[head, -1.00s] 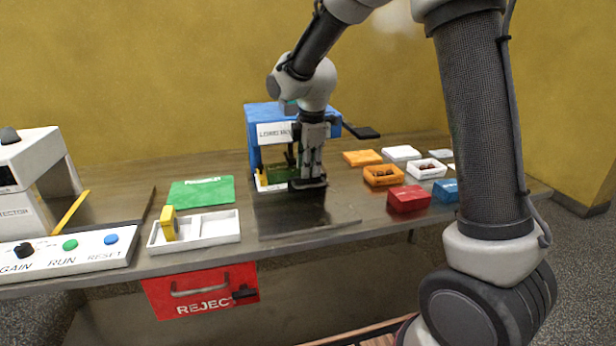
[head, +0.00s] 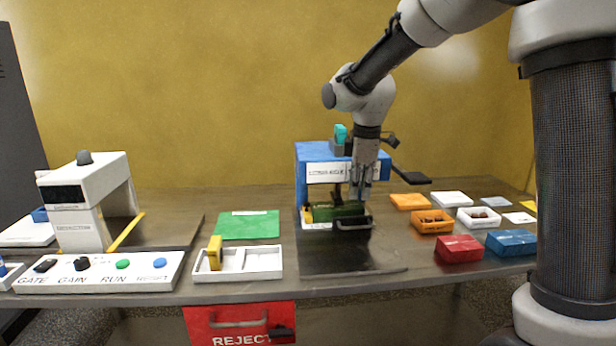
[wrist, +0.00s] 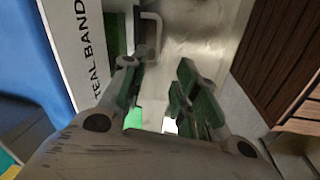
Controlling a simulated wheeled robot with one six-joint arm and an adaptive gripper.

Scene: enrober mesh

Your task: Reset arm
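My gripper (head: 360,194) points down in front of the blue machine (head: 312,160) with a white label, above a dark handle (head: 354,224) at the machine's front. In the head view a gap seems to show between the fingertips and the handle. In the wrist view my gripper (wrist: 160,92) has its two green-padded fingers apart with nothing between them. The machine's white label panel (wrist: 78,45) is close on the left there, and a bent handle (wrist: 153,35) shows beyond the fingers. My arm comes in from the upper right.
A green mat (head: 249,225), a white two-part tray (head: 237,277) and a white button panel (head: 98,272) lie left. A detector arch (head: 84,226) stands behind the panel. Orange (head: 431,222), red (head: 459,248) and blue (head: 511,243) boxes lie right. A red REJECT bin (head: 240,325) hangs below.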

